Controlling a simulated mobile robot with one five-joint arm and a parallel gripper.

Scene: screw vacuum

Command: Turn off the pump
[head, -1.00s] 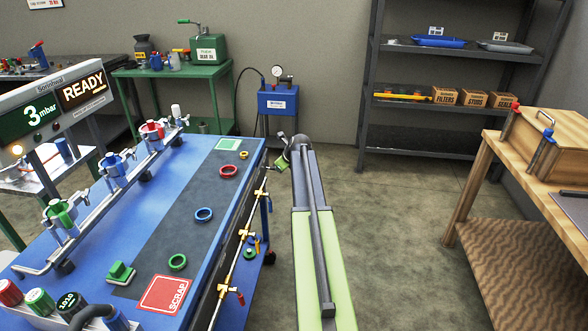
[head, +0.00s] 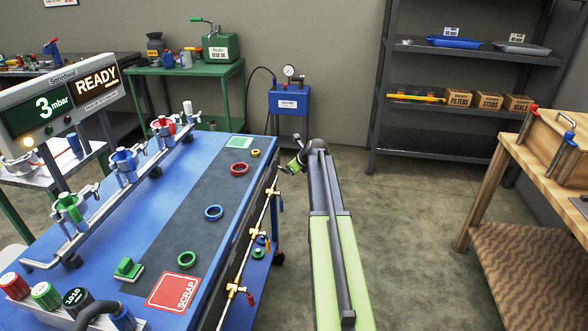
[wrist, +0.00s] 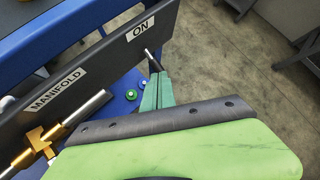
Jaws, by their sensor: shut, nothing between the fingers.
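A dark panel (wrist: 95,55) on the bench side carries an "ON" label (wrist: 141,29) and a "MANIFOLD" label (wrist: 58,90) in the wrist view. A short silver-tipped lever (wrist: 148,54) sticks out below the "ON" label. My gripper (wrist: 159,78) is shut and empty, its green fingers just below the lever. I cannot tell whether they touch it. In the head view my gripper (head: 296,164) is beside the far end of the blue bench (head: 195,175). A blue unit with a gauge (head: 289,99) stands behind; I cannot tell if it is the pump.
A brass-fitted pipe (head: 251,240) runs along the bench side. The display (head: 56,104) reads 3 mbar and READY. A wooden bench (head: 478,190) stands right, and a dark shelf (head: 382,120) stands at the back. Open floor (head: 415,240) lies between the benches.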

